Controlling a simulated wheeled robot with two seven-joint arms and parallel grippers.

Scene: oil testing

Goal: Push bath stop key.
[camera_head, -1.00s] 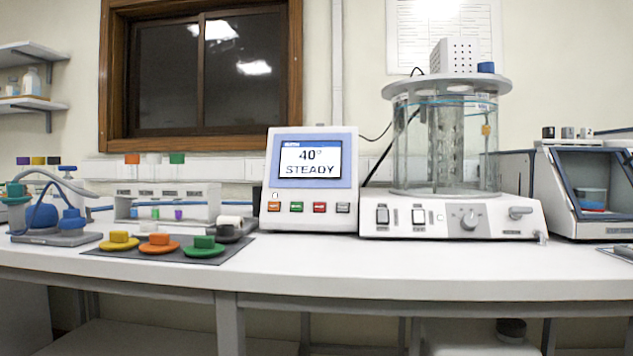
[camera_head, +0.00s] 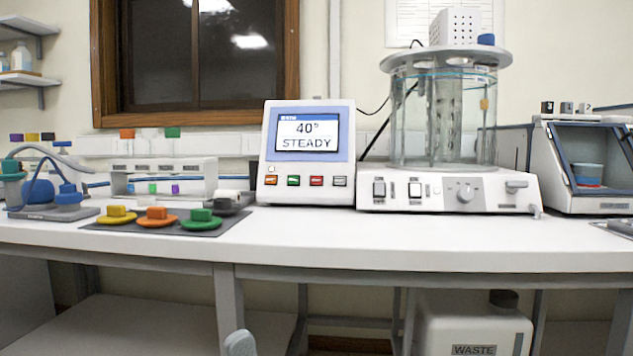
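The bath controller (camera_head: 257,170) is a white box with a tilted front, standing at the back middle of the bench. Its screen (camera_head: 307,133) reads 40° STEADY. A row of small keys runs below the screen: an orange key (camera_head: 271,180), a green key (camera_head: 293,181), a red key (camera_head: 316,181) and a grey key (camera_head: 340,181). Their labels are too small to read, so I cannot tell which is the stop key by its wording. Nothing covers the keys.
A glass bath (camera_head: 443,120) on a white base stands right of the controller. Yellow, orange and green (camera_head: 201,219) knobbed discs lie on a dark mat at left. The bench (camera_head: 400,240) is clear before the controller. A waste container (camera_head: 474,325) stands below.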

